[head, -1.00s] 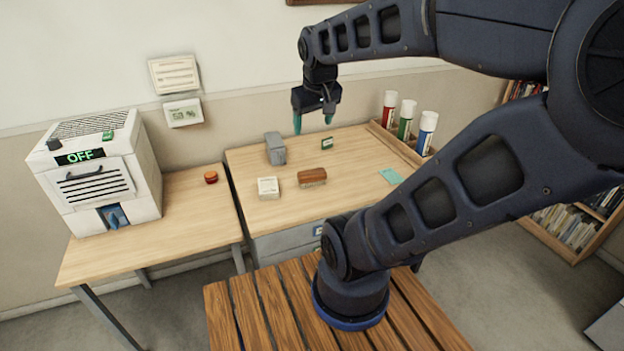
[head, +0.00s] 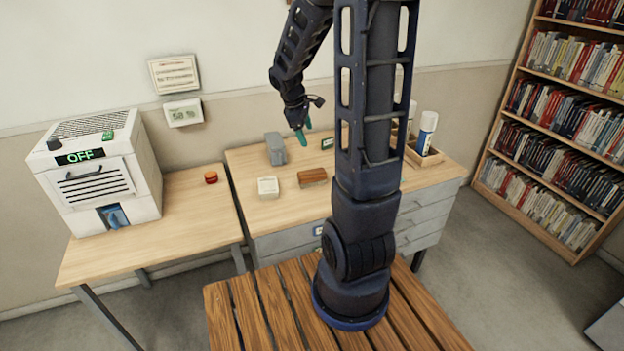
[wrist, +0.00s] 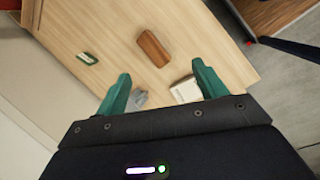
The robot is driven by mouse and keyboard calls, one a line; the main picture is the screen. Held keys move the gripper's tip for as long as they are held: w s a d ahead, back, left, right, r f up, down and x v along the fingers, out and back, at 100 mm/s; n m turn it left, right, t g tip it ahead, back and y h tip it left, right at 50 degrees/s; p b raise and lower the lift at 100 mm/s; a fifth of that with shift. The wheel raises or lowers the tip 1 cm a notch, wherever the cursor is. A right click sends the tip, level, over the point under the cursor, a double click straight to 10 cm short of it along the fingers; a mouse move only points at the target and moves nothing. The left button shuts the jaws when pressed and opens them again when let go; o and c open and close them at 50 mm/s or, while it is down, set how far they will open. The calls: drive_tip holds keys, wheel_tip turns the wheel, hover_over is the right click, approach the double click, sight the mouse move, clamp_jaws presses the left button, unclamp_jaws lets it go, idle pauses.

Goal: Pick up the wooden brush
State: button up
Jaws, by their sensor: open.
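The wooden brush (head: 312,177) is a small brown block lying on the desk (head: 262,213) in the head view. The brush is apart from the fingers.
A white box (head: 268,187) lies left of the brush, and a grey object (head: 275,149) stands behind. A small green item (head: 327,143) lies near the back. A white-and-blue can (head: 427,134) stands in a wooden tray at right. A white machine (head: 98,170) stands on the left table.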

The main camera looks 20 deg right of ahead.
sight(311, 172)
drive_tip(key=shift+w+d+f+n+g+h, duration=0.2)
drive_tip(key=shift+w+d+f+n, duration=0.9)
drive_tip(key=shift+f, duration=2.75)
drive_tip(key=shift+w+d+f+n+g+h, duration=0.2)
drive_tip(key=shift+w+d+f+n, duration=0.9)
drive_tip(key=shift+f, duration=2.8)
drive_tip(key=shift+w+d+f+n+g+h, duration=0.15)
drive_tip(key=shift+w+d+f+n, duration=0.9)
drive_tip(key=shift+f, duration=2.8)
drive_tip(key=shift+w+a+f+m, duration=0.25)
drive_tip(key=shift+w+a, duration=0.15)
drive_tip(key=shift+a, duration=0.15)
drive_tip(key=shift+c, duration=0.4)
drive_tip(key=c, duration=1.1)
